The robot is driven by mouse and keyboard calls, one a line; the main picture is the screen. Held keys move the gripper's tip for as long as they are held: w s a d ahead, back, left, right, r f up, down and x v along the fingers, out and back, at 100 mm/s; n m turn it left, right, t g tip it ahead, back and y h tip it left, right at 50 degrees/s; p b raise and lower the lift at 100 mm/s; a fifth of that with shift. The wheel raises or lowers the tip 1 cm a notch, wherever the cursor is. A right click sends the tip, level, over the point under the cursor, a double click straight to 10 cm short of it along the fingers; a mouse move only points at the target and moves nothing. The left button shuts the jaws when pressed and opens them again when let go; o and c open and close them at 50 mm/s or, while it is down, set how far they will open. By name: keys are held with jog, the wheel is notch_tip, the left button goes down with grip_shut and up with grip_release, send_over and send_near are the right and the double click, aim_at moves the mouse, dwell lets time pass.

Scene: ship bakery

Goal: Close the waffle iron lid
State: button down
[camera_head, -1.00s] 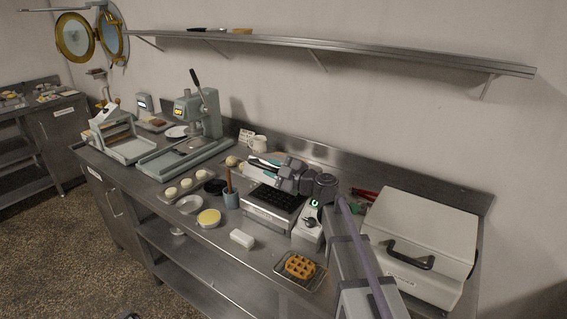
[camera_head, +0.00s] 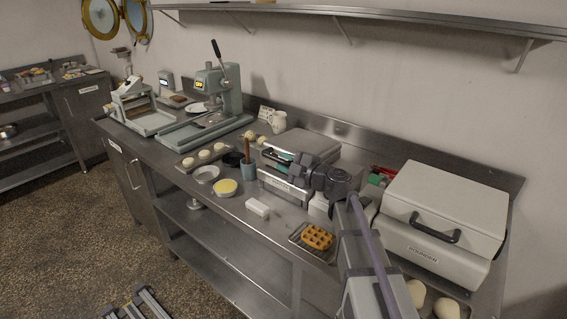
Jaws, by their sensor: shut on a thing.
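The waffle iron stands in the middle of the counter, its pale base (camera_head: 283,189) facing the front. Its grey lid (camera_head: 308,143) lies down over the base, roughly flat. The dark cooking plate is mostly covered. The exact grip and any small gap between lid and base are hidden by my dark wrist.
A large white machine (camera_head: 444,211) stands right. A shelf (camera_head: 400,18) runs above.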

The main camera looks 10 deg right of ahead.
jog(key=c, duration=1.1)
grip_release()
jog(key=shift+w+d, duration=0.15)
jog(key=shift+o, duration=0.2)
jog(key=v, duration=0.7)
jog(key=shift+d, duration=0.2)
